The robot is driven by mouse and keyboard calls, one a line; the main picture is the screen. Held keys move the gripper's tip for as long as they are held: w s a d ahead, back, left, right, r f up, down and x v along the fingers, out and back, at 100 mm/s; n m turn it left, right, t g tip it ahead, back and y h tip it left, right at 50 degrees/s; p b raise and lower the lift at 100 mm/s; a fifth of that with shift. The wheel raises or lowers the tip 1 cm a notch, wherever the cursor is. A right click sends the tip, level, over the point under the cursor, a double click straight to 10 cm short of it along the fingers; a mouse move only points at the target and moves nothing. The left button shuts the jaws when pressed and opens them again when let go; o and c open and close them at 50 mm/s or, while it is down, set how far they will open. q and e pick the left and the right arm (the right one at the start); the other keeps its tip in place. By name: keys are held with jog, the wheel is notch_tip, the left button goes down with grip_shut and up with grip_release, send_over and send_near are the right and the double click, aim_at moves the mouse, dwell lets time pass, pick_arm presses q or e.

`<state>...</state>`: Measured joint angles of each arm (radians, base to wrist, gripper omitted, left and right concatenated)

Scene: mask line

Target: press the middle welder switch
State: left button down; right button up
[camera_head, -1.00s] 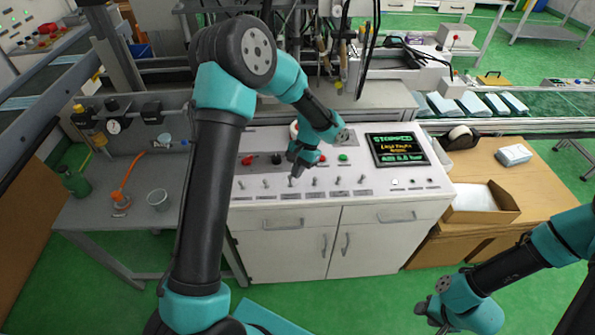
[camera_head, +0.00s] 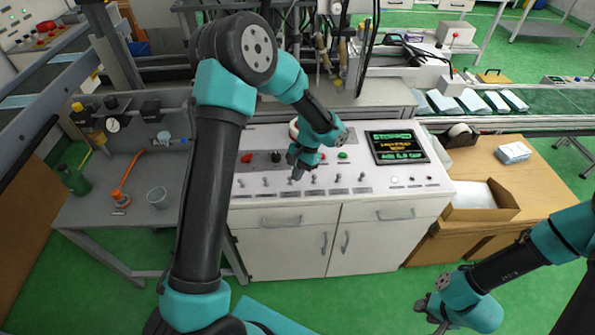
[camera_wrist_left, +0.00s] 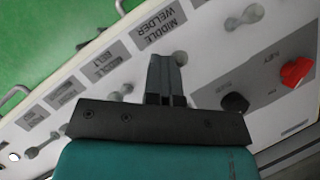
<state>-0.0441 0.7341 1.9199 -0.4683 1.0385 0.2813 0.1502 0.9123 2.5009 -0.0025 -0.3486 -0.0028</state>
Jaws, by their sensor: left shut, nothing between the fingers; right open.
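The white control panel (camera_head: 375,182) has a row of small metal toggle switches along its front. In the left wrist view, the label MIDDLE WELDER (camera_wrist_left: 160,28) is upside down, and its metal switch (camera_wrist_left: 180,58) shows beside my left fingertips, partly hidden. I cannot tell whether they touch. My left gripper (camera_head: 297,178) is shut and empty, low over the switch row, third switch from the left; its closed fingers also show in the wrist view (camera_wrist_left: 165,72). My right gripper (camera_head: 430,312) is open and empty at the lower right, away from the panel.
A neighbouring switch (camera_wrist_left: 248,14) stands on the right in the wrist view. A black knob (camera_wrist_left: 235,102) and a red knob (camera_wrist_left: 297,72) sit farther back. The display screen (camera_head: 397,147) is at the panel's right. A cardboard box (camera_head: 505,205) stands on the wooden table.

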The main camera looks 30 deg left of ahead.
pick_arm(q)
jog(key=shift+s+f, duration=0.1)
dwell(0.3)
jog(key=shift+d, duration=0.4)
jog(key=d, duration=0.3)
jog(key=shift+s+d+r, duration=0.1)
jog(key=shift+d+r, duration=0.15)
jog(key=shift+r, duration=0.15)
jog(key=d+r, duration=0.3)
jog(key=r, duration=0.5)
jog(key=shift+s+d+r, duration=0.2)
jog(key=shift+r, duration=0.15)
jog(key=shift+f, duration=0.1)
